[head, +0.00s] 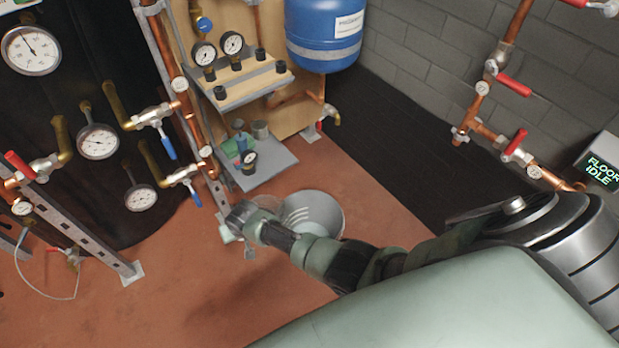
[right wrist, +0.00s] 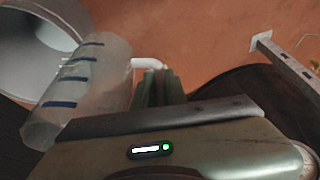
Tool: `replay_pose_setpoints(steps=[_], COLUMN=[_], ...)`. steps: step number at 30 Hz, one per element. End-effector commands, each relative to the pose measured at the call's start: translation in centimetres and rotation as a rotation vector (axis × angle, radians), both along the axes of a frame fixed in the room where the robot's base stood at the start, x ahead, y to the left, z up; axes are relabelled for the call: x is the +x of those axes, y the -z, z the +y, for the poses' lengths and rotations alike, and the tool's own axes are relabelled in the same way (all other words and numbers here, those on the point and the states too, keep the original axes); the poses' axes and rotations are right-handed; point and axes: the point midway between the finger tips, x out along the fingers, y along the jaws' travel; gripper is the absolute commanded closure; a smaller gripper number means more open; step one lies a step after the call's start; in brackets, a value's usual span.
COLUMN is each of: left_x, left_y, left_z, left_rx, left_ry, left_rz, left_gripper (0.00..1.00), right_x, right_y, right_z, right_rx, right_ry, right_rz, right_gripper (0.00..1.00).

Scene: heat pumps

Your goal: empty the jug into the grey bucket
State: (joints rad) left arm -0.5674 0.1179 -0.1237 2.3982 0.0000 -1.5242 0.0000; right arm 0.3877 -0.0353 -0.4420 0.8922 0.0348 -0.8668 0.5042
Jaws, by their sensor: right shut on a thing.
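The jug (right wrist: 88,88) is a clear, cloudy cylinder with dark blue marks and a pale handle (right wrist: 147,64), in the right wrist view. My right gripper (right wrist: 156,78) is shut on that handle, with the jug's body left of the fingers. The jug looks slanted in this view; its contents cannot be made out. The grey bucket (right wrist: 20,62) lies behind the jug at upper left, partly covered by it. In the head view the grey bucket (head: 326,208) stands on the floor, partly behind my right forearm. My right fingers are hidden there. My left gripper is not in view.
A low grey shelf (head: 268,172) with small items stands behind my wrist. Pipes with gauges (head: 98,141) and valves rise at left, on a metal frame (head: 105,250). A blue tank (head: 325,45) hangs at the back. Red floor (head: 180,290) is clear at front left.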

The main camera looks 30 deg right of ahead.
Motion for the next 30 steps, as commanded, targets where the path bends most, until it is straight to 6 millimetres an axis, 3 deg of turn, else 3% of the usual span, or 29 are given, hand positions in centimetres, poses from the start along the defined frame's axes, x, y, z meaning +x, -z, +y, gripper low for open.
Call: replay_pose_setpoints(steps=[1,3,12,20,21,30], left_x=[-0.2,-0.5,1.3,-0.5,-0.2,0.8], left_y=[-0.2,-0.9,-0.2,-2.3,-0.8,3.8], left_z=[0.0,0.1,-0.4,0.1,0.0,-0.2], left_rx=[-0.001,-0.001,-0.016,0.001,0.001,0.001], left_ry=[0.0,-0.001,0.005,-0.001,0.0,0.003], left_rz=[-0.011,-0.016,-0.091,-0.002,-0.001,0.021], left_gripper=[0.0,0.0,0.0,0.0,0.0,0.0], right_x=[-0.1,-0.1,0.0,0.0,-0.1,0.0], right_y=[1.2,1.7,2.7,-0.9,-0.3,-1.5], right_z=[0.3,0.4,0.7,0.8,0.7,0.7], right_rx=[-0.025,-0.061,-0.142,-0.153,-0.154,-0.153], right_ry=[-0.002,-0.002,-0.001,0.0,0.0,-0.001], right_rz=[0.004,0.005,0.008,0.008,0.009,0.009], right_gripper=[1.0,1.0,1.0,1.0,1.0,1.0])
